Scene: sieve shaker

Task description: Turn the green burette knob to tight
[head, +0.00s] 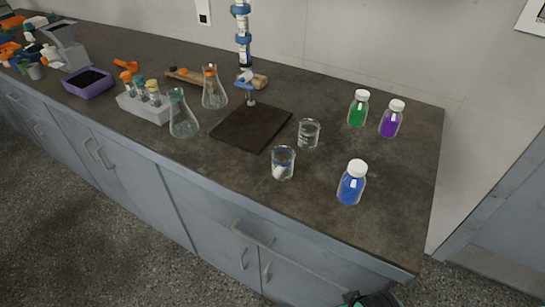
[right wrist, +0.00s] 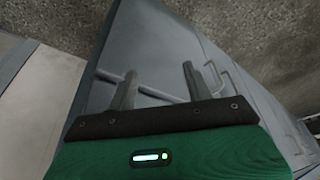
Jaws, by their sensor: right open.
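A burette stand shows in the head view, with a dark square base plate (head: 235,135) on the counter. A burette (head: 242,22) with blue bands rises at the back and runs out of the top of the picture. A small blue and white fitting (head: 245,84) shows low, above the base plate. I cannot make out a green knob on the burette; it is too small or hidden. My right gripper (right wrist: 157,88) is open and empty in the right wrist view, with the grey cabinet front behind its fingers. My left gripper is not in view.
On the counter (head: 405,240) stand two beakers (head: 307,135) (head: 283,164), green (head: 357,111), purple (head: 390,122) and blue (head: 351,185) bottles, two flasks (head: 184,121) (head: 214,92) and a tube rack (head: 143,104). A purple tray (head: 88,84) stands left. The front right counter is clear.

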